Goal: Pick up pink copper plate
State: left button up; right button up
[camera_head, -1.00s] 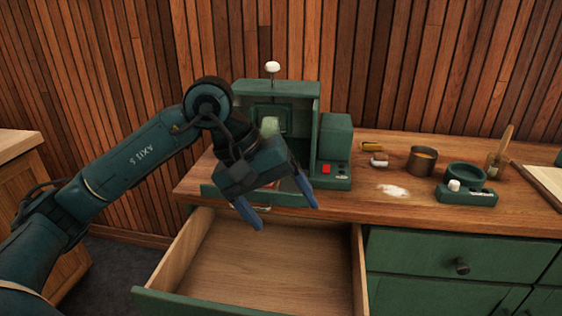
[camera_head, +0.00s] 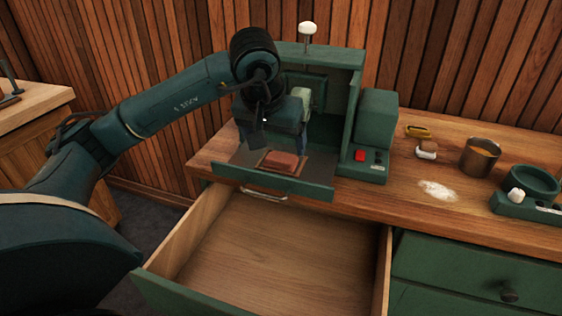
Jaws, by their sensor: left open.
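A pinkish-red plate (camera_head: 284,161), which looks like the pink copper plate, lies flat on a thin brown base inside the open front of a green machine (camera_head: 330,80). My left gripper (camera_head: 274,140) is open and empty. It is just above and behind the plate in this view, inside the machine's opening. Its fingers are partly hidden by the gripper body, and I see no contact with the plate. My right gripper is out of view.
An open, empty wooden drawer (camera_head: 275,255) sticks out below the machine. A copper cup (camera_head: 480,157) and white powder (camera_head: 437,190) are on the counter to the right.

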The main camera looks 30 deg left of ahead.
aim_at(278, 161)
pick_arm(q)
jog(key=x, duration=0.5)
jog(key=shift+s+a+f, duration=0.1)
jog(key=shift+s+f, duration=0.15)
jog(key=c, duration=1.2)
